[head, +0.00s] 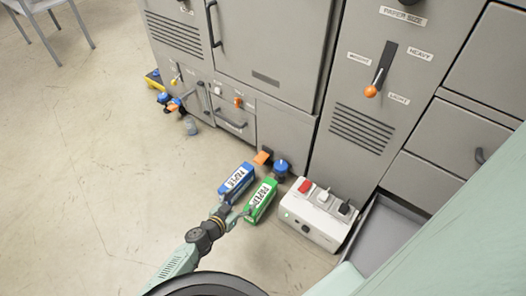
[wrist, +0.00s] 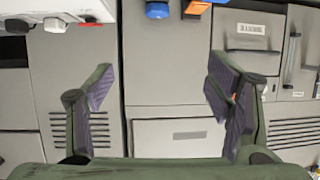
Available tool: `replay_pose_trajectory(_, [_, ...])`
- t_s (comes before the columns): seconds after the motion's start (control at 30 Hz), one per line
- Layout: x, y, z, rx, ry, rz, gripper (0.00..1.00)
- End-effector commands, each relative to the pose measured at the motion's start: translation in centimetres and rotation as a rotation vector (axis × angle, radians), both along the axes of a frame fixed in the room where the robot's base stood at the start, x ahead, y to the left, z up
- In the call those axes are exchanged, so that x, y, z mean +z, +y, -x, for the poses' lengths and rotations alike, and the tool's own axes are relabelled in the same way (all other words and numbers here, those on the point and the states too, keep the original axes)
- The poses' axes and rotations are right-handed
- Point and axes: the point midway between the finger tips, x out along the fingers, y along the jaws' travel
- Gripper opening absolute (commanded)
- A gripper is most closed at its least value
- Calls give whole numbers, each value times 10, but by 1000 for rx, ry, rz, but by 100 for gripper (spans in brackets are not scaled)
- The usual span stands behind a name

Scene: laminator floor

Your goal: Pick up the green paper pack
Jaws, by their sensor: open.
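The green paper pack (head: 261,200) lies on the floor in front of the grey machine, its white label facing up. The blue paper pack (head: 237,180) lies just left of it, with a narrow gap between them. My gripper (head: 236,212) is low beside the near end of the green pack in the head view; whether it touches is unclear. In the wrist view my gripper (wrist: 160,86) is open, with its two fingers wide apart and nothing visible between them. Neither pack can be made out in the wrist view.
A white box (head: 317,214) with red, white and black switches stands right of the green pack. A blue knob (head: 281,168) and an orange part (head: 262,157) are behind the packs at the machine front. A grey tray (head: 388,238) is further right.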

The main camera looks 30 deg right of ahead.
Motion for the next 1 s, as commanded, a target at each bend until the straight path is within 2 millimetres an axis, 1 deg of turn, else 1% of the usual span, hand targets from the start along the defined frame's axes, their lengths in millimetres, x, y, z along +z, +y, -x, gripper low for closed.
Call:
replay_pose_trajectory(0.03, [-28, 0, 0, -7, 0, -6, 73])
replay_pose_trajectory(0.2, [-75, 0, 0, -15, -1, -12, 73])
replay_pose_trajectory(0.33, [-105, 0, 0, -17, -1, -13, 73])
replay_pose_trajectory(0.43, [-118, 0, 0, -17, -1, -13, 73])
replay_pose_trajectory(0.57, [-124, -3, -1, -18, -1, -12, 73])
replay_pose_trajectory(0.83, [-140, -38, -15, -20, 0, -12, 73])
replay_pose_trajectory(1.0, [-144, -48, -21, -18, -1, -14, 73])
